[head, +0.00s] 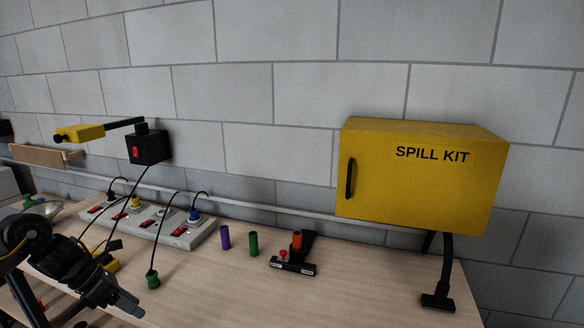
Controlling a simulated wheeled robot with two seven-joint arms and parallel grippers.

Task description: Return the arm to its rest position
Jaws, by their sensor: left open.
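My left arm comes in from the lower left. Its gripper (128,304) is low over the front left part of the wooden table (350,290), its pale fingertips pointing right and down. The gripper is open, and nothing shows between its fingers. A green plug (153,280) on a black cord stands just above and to the right of the fingertips, apart from them in the picture. My right gripper is not in view.
A power strip (150,222) with red switches and plugs lies behind the arm. A purple cylinder (225,237), a green cylinder (253,244) and a small black fixture (294,266) stand mid-table. A yellow spill kit cabinet (415,185) overhangs the right. The front middle is clear.

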